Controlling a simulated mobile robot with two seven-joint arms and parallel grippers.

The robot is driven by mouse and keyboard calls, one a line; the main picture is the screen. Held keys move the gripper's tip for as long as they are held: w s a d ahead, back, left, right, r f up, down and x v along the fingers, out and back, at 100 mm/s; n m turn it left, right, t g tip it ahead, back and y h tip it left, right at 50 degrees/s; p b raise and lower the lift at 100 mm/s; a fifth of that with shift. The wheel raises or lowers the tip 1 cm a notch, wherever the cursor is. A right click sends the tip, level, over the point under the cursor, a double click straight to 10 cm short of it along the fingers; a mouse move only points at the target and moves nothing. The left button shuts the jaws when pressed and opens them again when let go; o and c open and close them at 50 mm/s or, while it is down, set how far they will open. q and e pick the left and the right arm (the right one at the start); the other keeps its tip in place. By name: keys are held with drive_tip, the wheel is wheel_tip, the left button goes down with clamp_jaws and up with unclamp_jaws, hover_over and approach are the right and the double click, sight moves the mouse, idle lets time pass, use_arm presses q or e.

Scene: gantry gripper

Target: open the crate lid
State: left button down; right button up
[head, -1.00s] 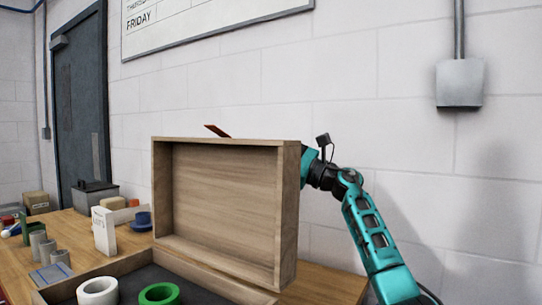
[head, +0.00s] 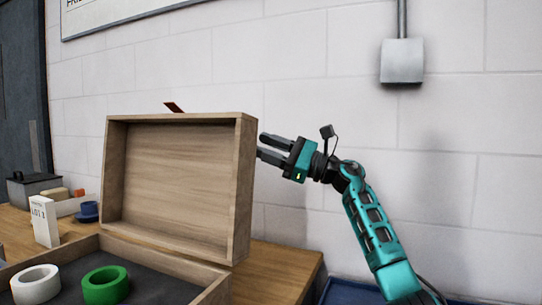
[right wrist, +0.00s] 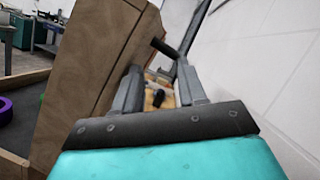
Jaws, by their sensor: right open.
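The crate lid (head: 170,185) stands raised, close to upright, at the back of the wooden crate (head: 185,268), with its hollow inner side facing me. A small red-brown tab (head: 173,107) sticks up at the lid's top edge. My right gripper (head: 262,146) is open and empty, just right of the lid's upper right side, its fingers pointing left. Whether a fingertip touches the lid I cannot tell. In the right wrist view the lid (right wrist: 90,70) stands to the left of the spread fingers (right wrist: 158,85). My left gripper is not in view.
A white tape roll (head: 36,284) and a green one (head: 105,285) lie in the crate. A white box (head: 45,222) and a blue item (head: 88,211) stand to the left on the wooden table (head: 285,262). The wall is close behind.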

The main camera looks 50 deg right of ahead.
drive_tip(key=shift+s+d+f, duration=0.1)
drive_tip(key=shift+s+d, duration=0.1)
drive_tip(key=shift+s, duration=0.25)
drive_tip(key=shift+f, duration=0.1)
